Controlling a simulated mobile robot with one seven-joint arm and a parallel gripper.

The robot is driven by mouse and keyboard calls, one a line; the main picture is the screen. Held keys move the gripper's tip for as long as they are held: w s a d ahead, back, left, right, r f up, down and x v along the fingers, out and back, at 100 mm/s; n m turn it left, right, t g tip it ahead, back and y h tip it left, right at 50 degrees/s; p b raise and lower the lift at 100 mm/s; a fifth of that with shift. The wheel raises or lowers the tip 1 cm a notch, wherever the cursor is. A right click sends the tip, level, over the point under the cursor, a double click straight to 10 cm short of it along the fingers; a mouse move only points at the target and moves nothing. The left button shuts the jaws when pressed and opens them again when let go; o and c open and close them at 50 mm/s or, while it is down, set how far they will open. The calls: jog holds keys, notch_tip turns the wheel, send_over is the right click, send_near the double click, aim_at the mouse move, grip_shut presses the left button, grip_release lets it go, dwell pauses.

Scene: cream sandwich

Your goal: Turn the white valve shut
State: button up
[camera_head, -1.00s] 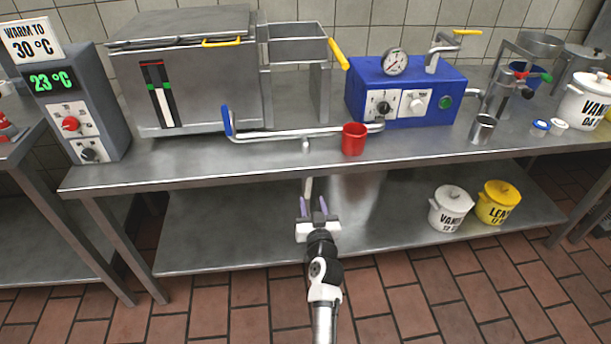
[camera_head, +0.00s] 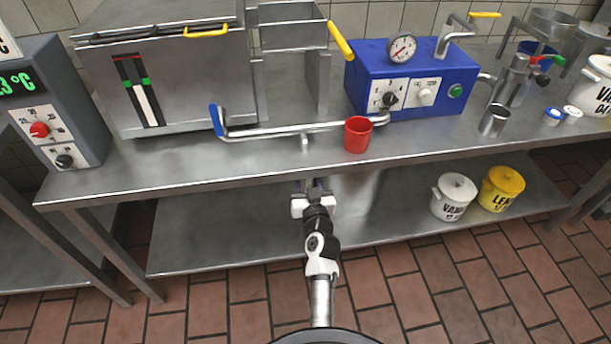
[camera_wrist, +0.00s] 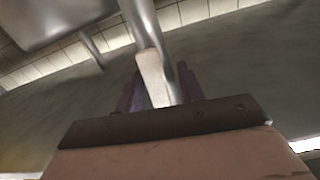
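The white valve lever (camera_wrist: 155,78) shows in the wrist view as a flat pale bar beside a metal pipe (camera_wrist: 145,25). My gripper (camera_head: 310,184) is just below the front edge of the bench in the head view. Its two purple fingers (camera_wrist: 161,74) stand apart in the wrist view, with the lever between them. I cannot tell whether a finger touches the lever. In the head view the lever is not clearly seen near my gripper. A long metal pipe (camera_head: 265,131) with a blue-ended handle (camera_head: 217,121) runs along the bench above.
A red cup (camera_head: 357,135) stands on the bench by the pipe's right end. A blue machine (camera_head: 425,80) with a gauge is behind it. A white pot (camera_head: 454,197) and a yellow pot (camera_head: 501,190) stand on the lower shelf (camera_head: 240,235), right of my arm.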

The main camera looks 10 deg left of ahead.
grip_shut()
dwell(0.3)
jog(key=shift+d+m, duration=0.15)
jog(key=shift+m, duration=0.15)
jog(key=d+f+m, duration=0.1)
jog(key=m, duration=0.4)
jog(key=d+f+m+b, duration=0.1)
jog(key=m, duration=0.5)
jog(key=w+f+m, duration=0.1)
jog(key=m, duration=0.4)
jog(key=shift+w+d+b, duration=0.1)
jog(key=shift+d+b, duration=0.3)
jog(key=shift+f+m, duration=0.1)
jog(key=shift+m, duration=0.3)
